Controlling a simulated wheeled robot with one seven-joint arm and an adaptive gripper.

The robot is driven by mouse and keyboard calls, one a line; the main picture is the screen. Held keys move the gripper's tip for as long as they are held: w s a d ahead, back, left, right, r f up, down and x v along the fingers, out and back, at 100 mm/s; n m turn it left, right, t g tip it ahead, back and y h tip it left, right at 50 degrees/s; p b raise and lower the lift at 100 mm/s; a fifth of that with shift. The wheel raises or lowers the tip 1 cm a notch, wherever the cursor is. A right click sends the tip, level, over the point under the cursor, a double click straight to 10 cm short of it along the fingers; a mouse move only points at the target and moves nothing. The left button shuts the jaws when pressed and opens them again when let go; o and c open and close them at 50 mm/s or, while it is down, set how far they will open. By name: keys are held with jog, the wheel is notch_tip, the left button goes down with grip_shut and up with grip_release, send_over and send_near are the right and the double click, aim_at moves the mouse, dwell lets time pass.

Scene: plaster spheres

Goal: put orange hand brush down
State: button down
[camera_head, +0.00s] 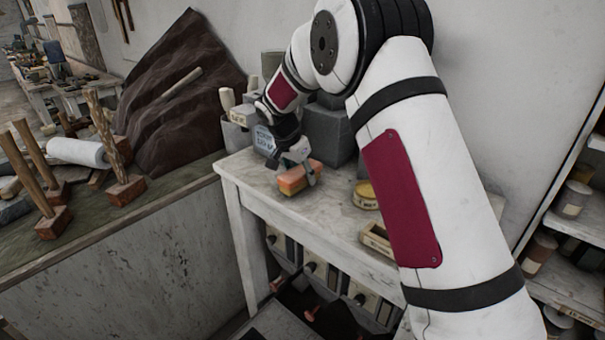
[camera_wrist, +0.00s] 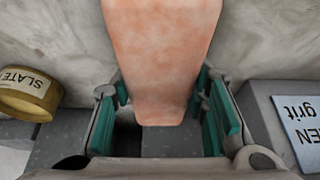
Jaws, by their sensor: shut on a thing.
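The orange hand brush (camera_head: 294,178) is at the white side table's left part in the head view. My gripper (camera_head: 297,166) reaches down onto it from above. In the wrist view the brush (camera_wrist: 160,55) is a pale orange block between the two teal finger pads of my gripper (camera_wrist: 165,112). The gripper is shut on it. The brush is over or on the tabletop (camera_head: 262,178); I cannot tell whether its underside touches. The brush's far end runs out of the wrist view.
A yellow tin (camera_head: 366,196), marked SLATE in the wrist view (camera_wrist: 28,98), stands right of the brush. Grey boxes (camera_head: 328,133) stand behind, and a labelled grey block (camera_head: 264,140) is close by. A small wooden tray (camera_head: 377,238) lies nearer the front. Bare tabletop shows in front of the brush.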

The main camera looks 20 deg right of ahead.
jog(key=shift+s+f, duration=0.1)
jog(key=shift+f, duration=0.55)
jog(key=c, duration=1)
grip_release()
jog(key=shift+f, duration=0.1)
jog(key=shift+o, duration=0.2)
jog(key=shift+r, duration=0.25)
jog(key=shift+r, duration=0.4)
